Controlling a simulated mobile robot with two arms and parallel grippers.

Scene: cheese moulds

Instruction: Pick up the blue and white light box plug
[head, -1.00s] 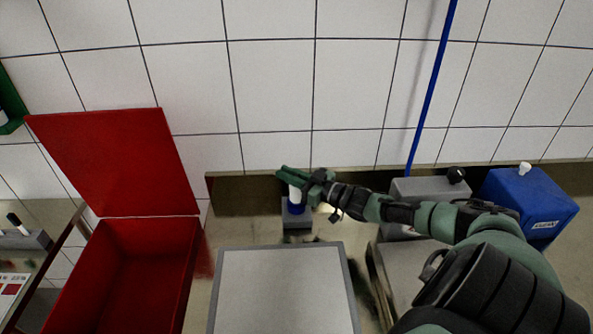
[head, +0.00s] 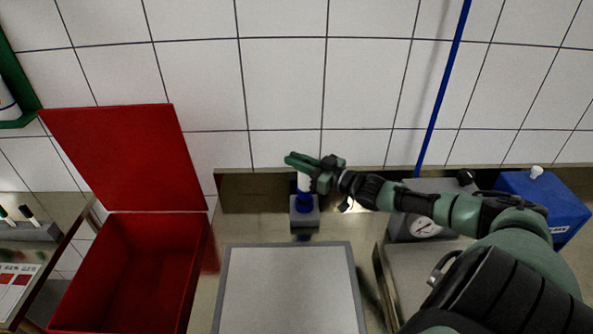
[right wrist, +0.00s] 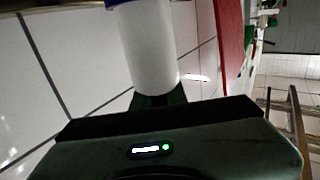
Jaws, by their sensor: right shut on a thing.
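My right gripper (head: 303,165) is shut on the white part, reaching in from the right. In the right wrist view the white cylinder (right wrist: 147,45) sits at the jaws, with a bit of blue at the top edge. I cannot tell whether the blue end is clear of the block. My left gripper is not in view.
An open red box (head: 127,270) with its lid raised stands left of the light box. A blue container (head: 545,205) and a grey unit with a dial (head: 424,226) are on the right. A blue pole (head: 443,90) runs up the tiled wall behind.

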